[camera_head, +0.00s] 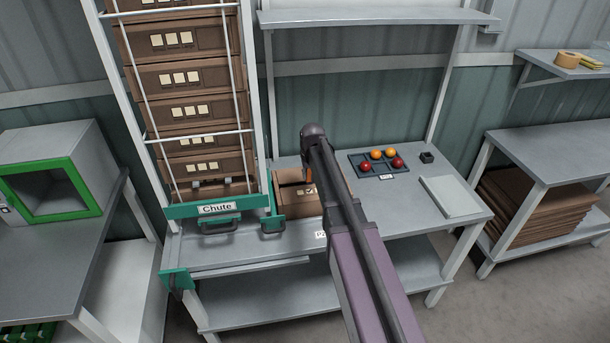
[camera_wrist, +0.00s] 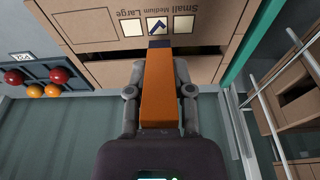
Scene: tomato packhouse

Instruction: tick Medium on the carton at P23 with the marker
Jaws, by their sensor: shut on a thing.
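The brown carton (camera_head: 289,204) sits on the grey bench behind a partly hidden P-numbered label (camera_head: 321,235). In the wrist view the carton (camera_wrist: 90,38) shows upside down, with three pale squares under Small, Medium and Large. The middle square, Medium (camera_wrist: 157,26), bears a dark tick; the Large square (camera_wrist: 133,28) and Small square (camera_wrist: 183,24) look blank. My gripper (camera_wrist: 159,92) is shut on the orange marker (camera_wrist: 160,85). The marker's dark tip (camera_wrist: 160,43) is at the edge of the Medium square; I cannot tell whether it touches. In the head view my arm hides part of the carton.
A Chute rack (camera_head: 216,208) of stacked cartons stands left of the carton. A dark tray (camera_head: 373,171) with red and orange tomatoes, a small black block (camera_head: 427,157) and a pale flat panel (camera_head: 450,196) lie to the right. Bare bench top shows between these.

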